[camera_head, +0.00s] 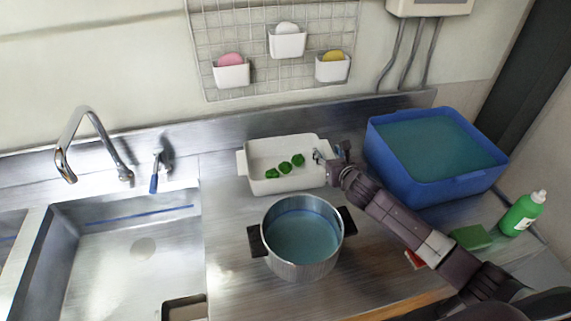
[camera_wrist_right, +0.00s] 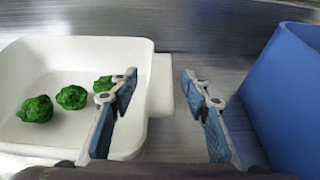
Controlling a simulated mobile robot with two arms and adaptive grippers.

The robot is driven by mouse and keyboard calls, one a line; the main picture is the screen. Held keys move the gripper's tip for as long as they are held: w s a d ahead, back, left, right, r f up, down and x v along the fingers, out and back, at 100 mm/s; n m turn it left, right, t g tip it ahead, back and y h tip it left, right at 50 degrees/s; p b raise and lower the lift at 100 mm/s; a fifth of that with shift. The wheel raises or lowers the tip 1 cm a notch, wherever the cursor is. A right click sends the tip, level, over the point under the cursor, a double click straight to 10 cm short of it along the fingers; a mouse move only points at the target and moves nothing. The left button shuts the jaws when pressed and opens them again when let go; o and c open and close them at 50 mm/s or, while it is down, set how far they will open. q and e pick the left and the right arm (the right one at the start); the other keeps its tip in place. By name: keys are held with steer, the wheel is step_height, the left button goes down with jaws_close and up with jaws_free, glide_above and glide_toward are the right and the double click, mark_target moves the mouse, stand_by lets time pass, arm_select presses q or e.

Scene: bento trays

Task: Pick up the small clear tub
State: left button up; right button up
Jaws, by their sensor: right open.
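I cannot make out a small clear tub in either view. A white dish (camera_head: 249,172) with side handles stands at the back of the steel counter. Several green broccoli-like pieces (camera_head: 285,167) lie in it. My right gripper (camera_head: 325,157) is at the dish's right end. In the right wrist view my right gripper (camera_wrist_right: 159,82) is open, its two fingers on either side of the white dish's right handle (camera_wrist_right: 161,85), with nothing visibly clamped. The left finger overlaps the dish's inside in the picture. My left gripper is not in view.
A steel pot (camera_head: 300,268) with dark handles stands in front of the dish. A blue bin (camera_head: 436,187) of bluish liquid is close on the right. A sink (camera_head: 110,275) is at left.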

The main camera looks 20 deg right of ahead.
steer(key=shift+w+f, duration=0.3)
steer(key=shift+w, duration=0.3)
jaws_close()
steer(key=shift+r, duration=0.2)
